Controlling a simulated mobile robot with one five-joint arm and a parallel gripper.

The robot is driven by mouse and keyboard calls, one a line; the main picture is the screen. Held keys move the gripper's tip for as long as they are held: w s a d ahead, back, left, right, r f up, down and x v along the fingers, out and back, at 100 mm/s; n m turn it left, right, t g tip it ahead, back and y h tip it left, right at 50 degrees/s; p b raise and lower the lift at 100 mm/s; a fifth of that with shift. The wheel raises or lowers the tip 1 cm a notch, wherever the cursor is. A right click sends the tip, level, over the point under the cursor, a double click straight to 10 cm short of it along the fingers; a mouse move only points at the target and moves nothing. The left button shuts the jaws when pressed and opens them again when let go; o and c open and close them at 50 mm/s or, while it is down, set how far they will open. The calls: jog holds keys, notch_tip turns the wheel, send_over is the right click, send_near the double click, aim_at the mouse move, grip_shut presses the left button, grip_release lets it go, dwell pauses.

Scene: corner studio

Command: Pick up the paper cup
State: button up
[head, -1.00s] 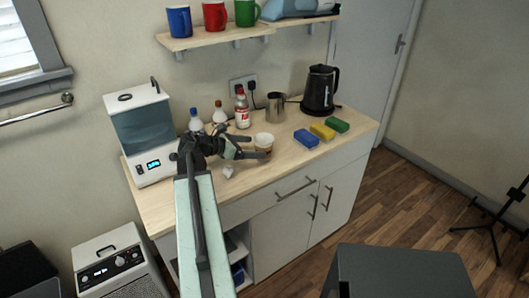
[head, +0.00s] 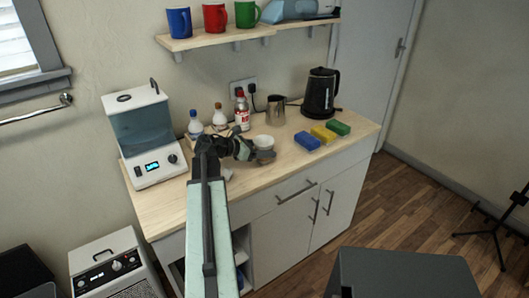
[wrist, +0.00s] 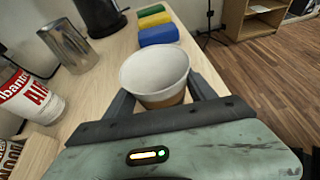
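The paper cup (head: 264,141) is white with a brown lower part and stands upright on the wooden counter near its front edge. In the wrist view, the cup (wrist: 155,75) is straight ahead, with its open rim facing me. My gripper (head: 263,155) is at the cup, low on its body. In the wrist view, my gripper's (wrist: 160,96) fingers lie one on each side of the cup and look spread around it, not clearly pressing on it. The fingertips are hidden behind the cup.
A metal pitcher (wrist: 68,45) and a red-and-white bottle (wrist: 28,97) stand left of the cup in the wrist view. Blue (head: 307,140), yellow (head: 323,133) and green (head: 339,128) sponges lie to its right. The black kettle (head: 320,92) is behind them. A white-and-teal machine (head: 148,135) stands at left.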

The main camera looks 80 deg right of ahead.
notch_tip(320, 180, up, 10)
jog(key=p, duration=1)
